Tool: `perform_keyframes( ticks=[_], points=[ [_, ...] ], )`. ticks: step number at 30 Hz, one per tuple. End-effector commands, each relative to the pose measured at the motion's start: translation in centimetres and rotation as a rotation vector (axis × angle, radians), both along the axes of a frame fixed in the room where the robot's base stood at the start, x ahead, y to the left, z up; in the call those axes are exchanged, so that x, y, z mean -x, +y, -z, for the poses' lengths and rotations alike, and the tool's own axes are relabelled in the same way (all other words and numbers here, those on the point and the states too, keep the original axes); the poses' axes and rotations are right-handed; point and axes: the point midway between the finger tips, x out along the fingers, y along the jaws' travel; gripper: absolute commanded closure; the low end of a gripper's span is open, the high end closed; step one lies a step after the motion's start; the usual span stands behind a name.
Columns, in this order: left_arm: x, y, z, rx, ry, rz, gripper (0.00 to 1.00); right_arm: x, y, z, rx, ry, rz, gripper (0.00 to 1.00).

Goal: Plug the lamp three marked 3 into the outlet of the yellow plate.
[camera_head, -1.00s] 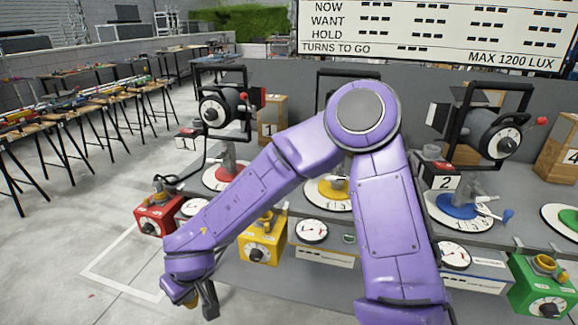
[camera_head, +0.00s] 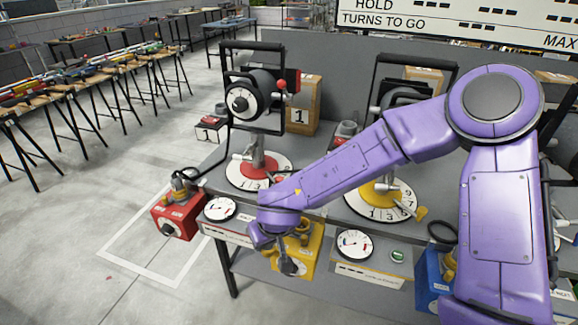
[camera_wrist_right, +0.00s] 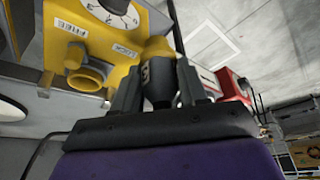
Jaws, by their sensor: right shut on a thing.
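My right gripper (camera_wrist_right: 160,95) is shut on a dark plug (camera_wrist_right: 158,80) with a yellow end and a light mark that looks like a 3. It also shows in the head view (camera_head: 286,262), in front of the yellow outlet box (camera_head: 308,252). In the right wrist view the box (camera_wrist_right: 115,45) has a dial and a round yellow outlet (camera_wrist_right: 88,78), left of the plug and apart from it. The yellow plate (camera_head: 380,192) carries a lamp (camera_head: 395,92) partly hidden by my right arm; its number is not visible. My left gripper is not in view.
A red outlet box (camera_head: 175,218) with a plug and cable stands at the left. Lamp one (camera_head: 245,100) stands on the red plate (camera_head: 258,170). A blue box (camera_head: 430,280) is right of the yellow one.

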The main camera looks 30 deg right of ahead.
Motion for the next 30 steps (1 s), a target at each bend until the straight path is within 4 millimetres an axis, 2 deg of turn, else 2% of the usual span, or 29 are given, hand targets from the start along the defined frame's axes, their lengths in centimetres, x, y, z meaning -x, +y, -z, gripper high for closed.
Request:
perform_keyframes(
  ticks=[1, 3, 6, 8, 12, 14, 20, 30],
  points=[
    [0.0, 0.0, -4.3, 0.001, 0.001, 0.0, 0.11, -0.2, -0.6, -3.8, -0.004, 0.0, 0.032, 0.91],
    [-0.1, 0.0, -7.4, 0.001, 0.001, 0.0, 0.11, -0.8, -2.1, -6.3, -0.008, -0.004, 0.111, 0.91],
    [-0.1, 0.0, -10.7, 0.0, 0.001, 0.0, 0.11, -1.7, -5.5, -9.1, -0.008, -0.014, 0.267, 0.91],
    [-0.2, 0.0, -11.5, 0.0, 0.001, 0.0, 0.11, -2.2, -7.7, -9.7, -0.005, -0.015, 0.372, 0.91],
    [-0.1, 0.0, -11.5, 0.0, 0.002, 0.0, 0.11, -3.2, -11.1, -9.6, 0.005, -0.008, 0.534, 0.91],
    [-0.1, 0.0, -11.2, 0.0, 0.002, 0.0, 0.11, -3.5, -11.6, -9.3, 0.007, -0.005, 0.564, 0.91],
    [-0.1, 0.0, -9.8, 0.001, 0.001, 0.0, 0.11, -3.9, -11.7, -8.0, 0.009, -0.001, 0.573, 0.91],
    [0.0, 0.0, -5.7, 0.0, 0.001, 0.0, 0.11, -3.8, -11.6, -4.9, 0.008, -0.001, 0.571, 0.91]
  ],
)
